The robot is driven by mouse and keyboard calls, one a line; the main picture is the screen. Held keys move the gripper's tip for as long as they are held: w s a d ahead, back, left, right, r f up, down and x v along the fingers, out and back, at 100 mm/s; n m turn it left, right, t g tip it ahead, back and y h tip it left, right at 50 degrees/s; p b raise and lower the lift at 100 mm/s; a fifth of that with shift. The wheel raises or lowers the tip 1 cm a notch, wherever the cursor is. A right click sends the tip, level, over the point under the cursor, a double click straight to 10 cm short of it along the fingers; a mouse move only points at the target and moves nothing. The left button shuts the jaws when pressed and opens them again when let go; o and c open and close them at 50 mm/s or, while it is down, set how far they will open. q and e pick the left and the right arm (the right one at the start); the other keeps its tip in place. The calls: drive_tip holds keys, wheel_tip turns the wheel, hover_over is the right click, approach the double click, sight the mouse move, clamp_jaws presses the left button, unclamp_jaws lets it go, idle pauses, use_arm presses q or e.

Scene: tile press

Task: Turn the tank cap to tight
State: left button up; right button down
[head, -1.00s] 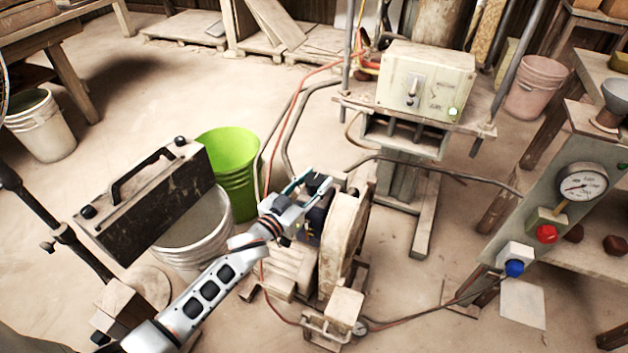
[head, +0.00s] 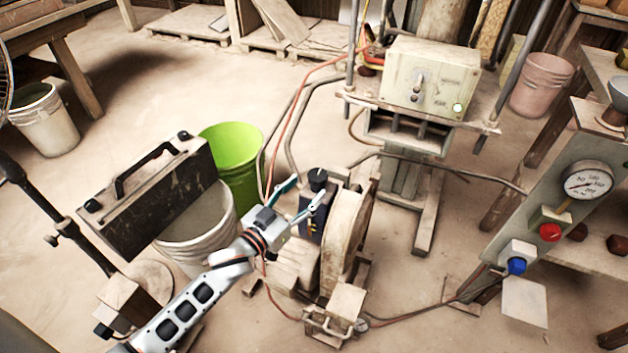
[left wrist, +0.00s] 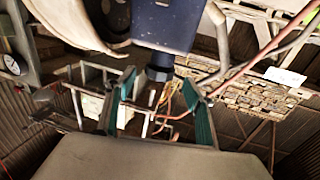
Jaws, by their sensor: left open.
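The tank cap (head: 318,178) is a black knob on top of a dark blue tank (head: 311,218), beside a dusty wheel-shaped housing. My left gripper (head: 312,186) is open, with its two teal-padded fingers pointing at the cap from the left. In the left wrist view the picture is upside down: the cap (left wrist: 158,73) hangs below the blue tank (left wrist: 168,22) and appears between the two open fingertips (left wrist: 158,80), with a gap on each side. The fingers do not appear to touch it. My right gripper is not in view.
The dusty wheel housing (head: 345,235) stands just right of the tank. A green bucket (head: 234,165) and a white bucket (head: 205,232) stand to the left, by a black case (head: 150,200). A gauge panel (head: 560,200) stands at right. Hoses run behind the tank.

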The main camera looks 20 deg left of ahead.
use_arm(q)
drive_tip(key=v, duration=0.5)
drive_tip(key=shift+s+a, duration=0.1)
drive_tip(key=shift+s, duration=0.25)
